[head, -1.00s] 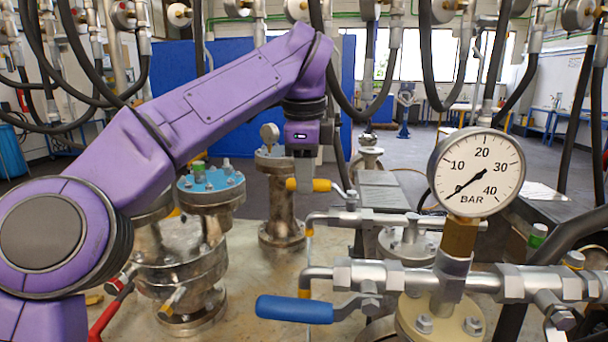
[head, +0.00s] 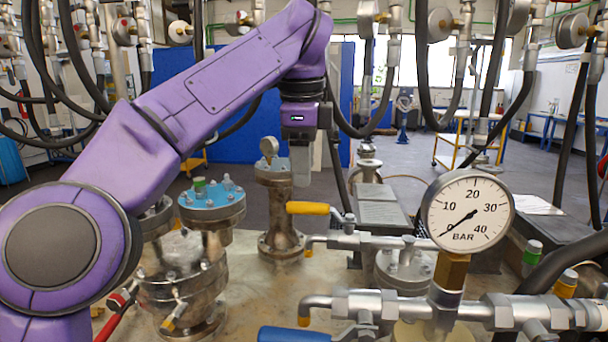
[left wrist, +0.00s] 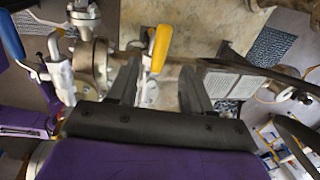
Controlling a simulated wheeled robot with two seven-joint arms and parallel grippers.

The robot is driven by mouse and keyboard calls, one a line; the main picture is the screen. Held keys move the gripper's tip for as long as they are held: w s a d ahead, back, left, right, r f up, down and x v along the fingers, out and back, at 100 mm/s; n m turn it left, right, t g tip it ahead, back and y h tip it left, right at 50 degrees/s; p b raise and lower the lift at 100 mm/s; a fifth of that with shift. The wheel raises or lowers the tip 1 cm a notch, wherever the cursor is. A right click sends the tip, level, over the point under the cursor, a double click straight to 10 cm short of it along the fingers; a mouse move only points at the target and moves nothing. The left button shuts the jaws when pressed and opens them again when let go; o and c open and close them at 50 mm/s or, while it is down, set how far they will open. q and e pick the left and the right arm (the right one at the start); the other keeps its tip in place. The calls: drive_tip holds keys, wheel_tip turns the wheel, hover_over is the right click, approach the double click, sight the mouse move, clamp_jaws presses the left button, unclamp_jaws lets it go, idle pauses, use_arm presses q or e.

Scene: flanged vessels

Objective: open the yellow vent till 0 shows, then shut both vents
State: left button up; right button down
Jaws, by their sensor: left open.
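The yellow vent handle (head: 307,208) points left, lying along its pipe. The blue vent handle (head: 293,334) also points left and is cut by the bottom edge. The gauge (head: 468,210) has its needle at the lower-left start of the scale, by 0. My left gripper (head: 300,165) points down just above the yellow handle, apart from it. In the left wrist view, my left gripper (left wrist: 158,88) is open and empty, and the yellow handle (left wrist: 159,48) shows between its fingers. The blue handle (left wrist: 12,36) is at that view's upper left. My right gripper is not in view.
A flanged vessel with a blue top (head: 212,203) stands left of the gripper. A smaller flanged column (head: 279,215) stands close behind the yellow handle. A red handle (head: 112,318) is at lower left. Black hoses hang above. Some bare bench top shows between the vessels.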

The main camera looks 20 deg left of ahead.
use_arm(q)
drive_tip(key=r, duration=0.1)
drive_tip(key=r+p, duration=0.1)
drive_tip(key=r, duration=0.1)
drive_tip(key=shift+s, duration=0.3)
drive_tip(key=shift+f, duration=0.1)
idle(0.7)
